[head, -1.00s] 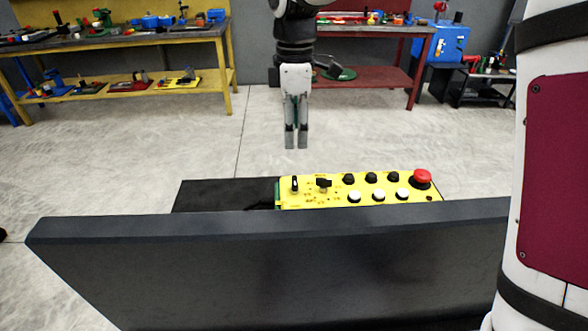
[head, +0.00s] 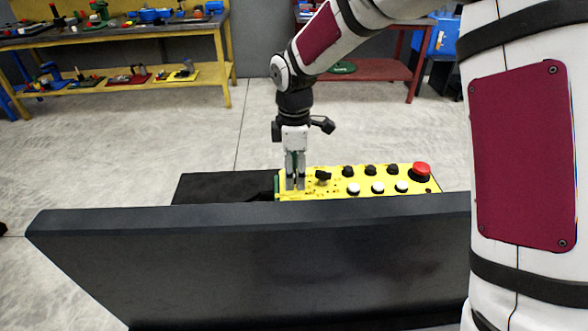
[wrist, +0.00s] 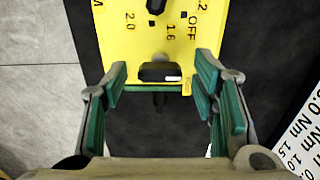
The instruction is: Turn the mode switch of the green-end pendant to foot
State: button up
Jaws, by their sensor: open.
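The pendant (head: 330,190) is a yellow box with a green end (head: 277,187) at its left. My gripper (head: 295,187) points down over that end, open and empty. In the wrist view its green-padded fingers (wrist: 161,85) stand apart on either side of a black switch knob (wrist: 160,72) near the panel edge, with gaps on both sides. In the head view the fingers hide this knob. A second black knob (head: 323,175) is just to the right; it also shows at the top of the wrist view (wrist: 156,5). "OFF", "1.6" and "2.0" are readable; I cannot read a foot mark.
A red mushroom button (head: 421,172), black buttons (head: 370,171) and white buttons (head: 378,188) fill the pendant's right part. A dark panel (head: 250,260) stands in front. A white scale label (wrist: 300,135) lies right of my gripper. Workbenches (head: 120,40) are behind.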

jog(key=shift+c, duration=0.5)
jog(key=c, duration=1.1)
jog(key=shift+o, duration=0.2)
jog(key=m, duration=0.5)
jog(key=shift+m, duration=0.4)
jog(key=m, duration=0.5)
jog(key=shift+m, duration=0.7)
jog(key=o, duration=1.2)
jog(key=shift+c, duration=0.2)
